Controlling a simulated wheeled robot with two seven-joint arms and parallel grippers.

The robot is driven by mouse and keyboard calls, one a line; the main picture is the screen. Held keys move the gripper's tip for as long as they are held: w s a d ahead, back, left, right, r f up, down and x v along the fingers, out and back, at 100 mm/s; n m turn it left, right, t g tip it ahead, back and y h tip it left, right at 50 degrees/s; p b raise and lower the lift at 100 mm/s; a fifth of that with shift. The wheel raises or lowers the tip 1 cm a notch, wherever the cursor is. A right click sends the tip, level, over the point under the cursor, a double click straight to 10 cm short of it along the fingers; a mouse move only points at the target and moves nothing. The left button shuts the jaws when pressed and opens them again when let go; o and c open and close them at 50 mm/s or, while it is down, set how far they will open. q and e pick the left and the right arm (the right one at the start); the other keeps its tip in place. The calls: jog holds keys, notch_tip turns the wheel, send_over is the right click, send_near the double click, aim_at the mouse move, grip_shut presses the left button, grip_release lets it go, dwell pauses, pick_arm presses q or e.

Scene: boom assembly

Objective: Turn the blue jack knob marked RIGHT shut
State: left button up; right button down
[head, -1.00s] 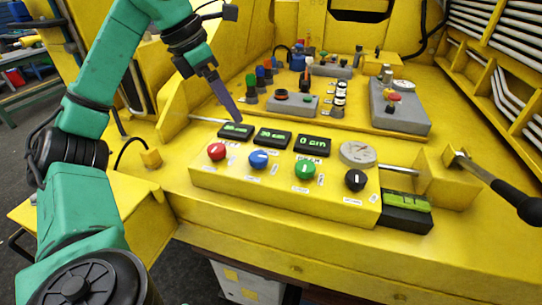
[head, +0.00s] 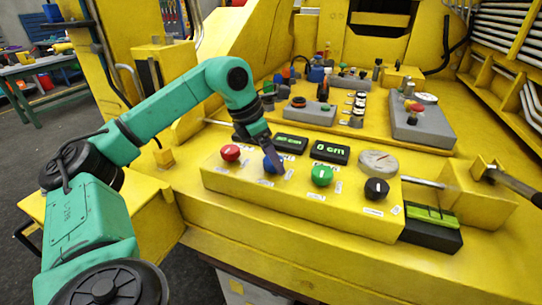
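The blue knob (head: 273,165) sits on the front face of the yellow control box (head: 225,182), between the red knob (head: 230,153) and the green knob (head: 322,176). My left gripper (head: 276,162) points down at the blue knob and covers part of it. Whether the fingers touch the knob, or are open or shut, is too small to tell. The labels by the knobs are too small to read. My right gripper is not in view.
A black knob (head: 377,189) and a round gauge (head: 378,163) are at the box's right. One display (head: 330,152) reads 0 cm; another (head: 290,143) is partly behind my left arm. A black lever (head: 513,184) stands at the right. Grey boxes with switches stand behind.

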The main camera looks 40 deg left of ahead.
pick_arm(q)
jog(key=c, duration=1.4)
jog(key=shift+m, duration=0.4)
jog(key=shift+r+m+h+p, duration=0.1)
jog(key=shift+m+h+p, duration=0.4)
jog(key=shift+m, duration=0.5)
jog(key=m+g+p, duration=0.1)
jog(key=m, duration=0.1)
jog(key=shift+a+r+m+h+p, duration=0.1)
jog(key=shift+m+h+p, duration=0.2)
jog(key=shift+p, duration=0.05)
jog(key=m+g+p, duration=0.1)
jog(key=m+p, duration=0.1)
jog(key=m+g+h+p, duration=0.1)
jog(key=m+p, duration=0.2)
jog(key=shift+w+r, duration=0.1)
jog(key=shift+w, duration=0.1)
jog(key=m+g+p, duration=0.1)
jog(key=m+p, duration=0.2)
jog(key=m, duration=0.1)
jog(key=shift+w+g, duration=0.1)
jog(key=shift+g, duration=0.2)
jog(key=shift+f+m+g+y+p, duration=0.15)
jog(key=shift+m+g+p, duration=0.2)
jog(key=shift+m, duration=0.55)
jog(key=shift+f+m+g+y+p, duration=0.15)
jog(key=shift+m+g+p, duration=0.2)
jog(key=shift+m, duration=0.55)
